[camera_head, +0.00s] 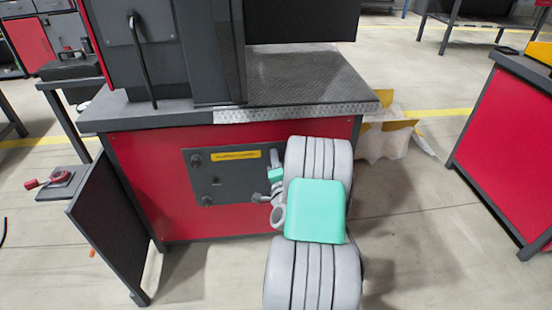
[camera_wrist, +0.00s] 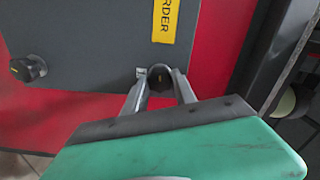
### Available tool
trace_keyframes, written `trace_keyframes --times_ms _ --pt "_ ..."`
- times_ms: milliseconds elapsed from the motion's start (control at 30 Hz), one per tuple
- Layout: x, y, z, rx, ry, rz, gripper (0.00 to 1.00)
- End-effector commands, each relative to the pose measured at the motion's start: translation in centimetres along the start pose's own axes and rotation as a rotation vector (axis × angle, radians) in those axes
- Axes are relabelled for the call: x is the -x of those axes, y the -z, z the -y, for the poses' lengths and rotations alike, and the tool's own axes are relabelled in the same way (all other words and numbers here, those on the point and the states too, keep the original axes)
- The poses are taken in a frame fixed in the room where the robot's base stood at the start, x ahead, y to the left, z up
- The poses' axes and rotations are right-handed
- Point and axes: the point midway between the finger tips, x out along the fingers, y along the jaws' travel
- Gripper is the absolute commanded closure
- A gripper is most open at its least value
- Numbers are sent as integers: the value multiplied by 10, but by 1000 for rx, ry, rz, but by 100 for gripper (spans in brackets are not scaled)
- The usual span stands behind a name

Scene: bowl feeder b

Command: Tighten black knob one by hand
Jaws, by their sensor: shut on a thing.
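Several black knobs sit on a dark grey panel (camera_head: 225,182) on the red front of the bench. In the wrist view, my gripper (camera_wrist: 158,82) has its two grey fingers on either side of one black knob (camera_wrist: 158,77), near the panel's edge, and is shut on it. A second black knob (camera_wrist: 28,68) stands free at the left of that view. In the head view, my gripper (camera_head: 260,197) reaches the panel's lower right; the held knob is hard to make out there. Two free knobs show at the panel's upper left (camera_head: 196,160) and lower left (camera_head: 207,201).
A yellow label (camera_head: 236,155) lies across the panel's top. A dark open door (camera_head: 115,220) stands out at the bench's left. A dark worktop (camera_head: 300,85) is above. A red cabinet (camera_head: 510,150) stands at right, with clear floor (camera_head: 425,220) between.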

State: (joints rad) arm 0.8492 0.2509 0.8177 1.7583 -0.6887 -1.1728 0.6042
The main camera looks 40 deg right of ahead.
Motion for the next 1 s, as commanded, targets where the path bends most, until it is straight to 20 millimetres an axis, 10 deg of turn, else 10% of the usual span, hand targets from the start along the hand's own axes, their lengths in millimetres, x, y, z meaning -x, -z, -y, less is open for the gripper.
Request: trace_keyframes --times_ms 1000 --pt "1 -2 -1 -495 -3 4 100"
